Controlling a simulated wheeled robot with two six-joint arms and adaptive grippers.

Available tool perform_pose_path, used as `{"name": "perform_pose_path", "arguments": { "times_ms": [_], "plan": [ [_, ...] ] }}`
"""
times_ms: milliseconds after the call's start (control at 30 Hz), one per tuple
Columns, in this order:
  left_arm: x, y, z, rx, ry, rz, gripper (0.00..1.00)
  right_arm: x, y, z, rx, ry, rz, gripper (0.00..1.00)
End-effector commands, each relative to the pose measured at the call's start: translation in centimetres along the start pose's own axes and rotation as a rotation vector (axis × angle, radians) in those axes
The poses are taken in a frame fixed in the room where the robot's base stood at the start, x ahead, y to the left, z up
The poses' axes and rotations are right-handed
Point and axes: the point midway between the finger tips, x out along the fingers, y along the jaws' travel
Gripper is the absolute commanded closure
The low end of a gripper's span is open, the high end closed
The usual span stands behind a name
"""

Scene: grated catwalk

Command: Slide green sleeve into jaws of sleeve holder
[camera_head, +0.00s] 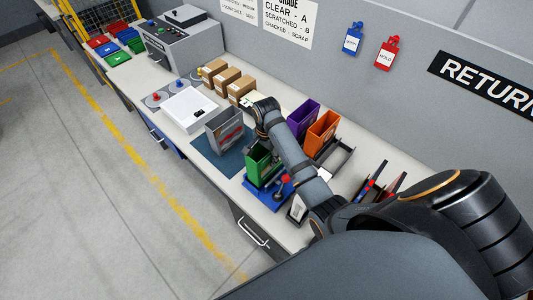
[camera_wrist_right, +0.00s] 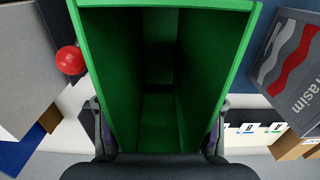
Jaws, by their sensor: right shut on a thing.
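A green sleeve (camera_head: 262,162), an open-topped box, stands over the blue base (camera_head: 262,194) of the sleeve holder, whose lever has a red knob (camera_head: 286,178). In the right wrist view I look into the open end of the sleeve (camera_wrist_right: 158,12), with the red knob (camera_wrist_right: 70,60) beside it at left. My right gripper (camera_wrist_right: 158,108) is shut on the sleeve, one dark finger at each side. In the head view my right arm hides most of that gripper. The holder's jaws are mostly hidden, and I cannot tell whether the sleeve is between them. My left gripper is not in view.
A grey box (camera_head: 225,132) stands on a dark mat left of the green sleeve. Purple (camera_head: 303,118) and orange (camera_head: 321,135) sleeves stand to the right, behind my arm. Several cardboard boxes (camera_head: 220,80) and a white scale (camera_head: 190,108) lie farther along the bench.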

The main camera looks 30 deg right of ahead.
Motion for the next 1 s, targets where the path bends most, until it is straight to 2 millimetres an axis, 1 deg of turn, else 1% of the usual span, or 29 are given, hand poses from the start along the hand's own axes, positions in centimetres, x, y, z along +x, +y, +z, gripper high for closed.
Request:
{"name": "perform_pose_path", "arguments": {
  "times_ms": [1000],
  "plan": [
    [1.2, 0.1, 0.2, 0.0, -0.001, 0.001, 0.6, 4.1, 0.0, 0.0, 0.0, 0.0, 0.0, 0.67]
  ]
}}
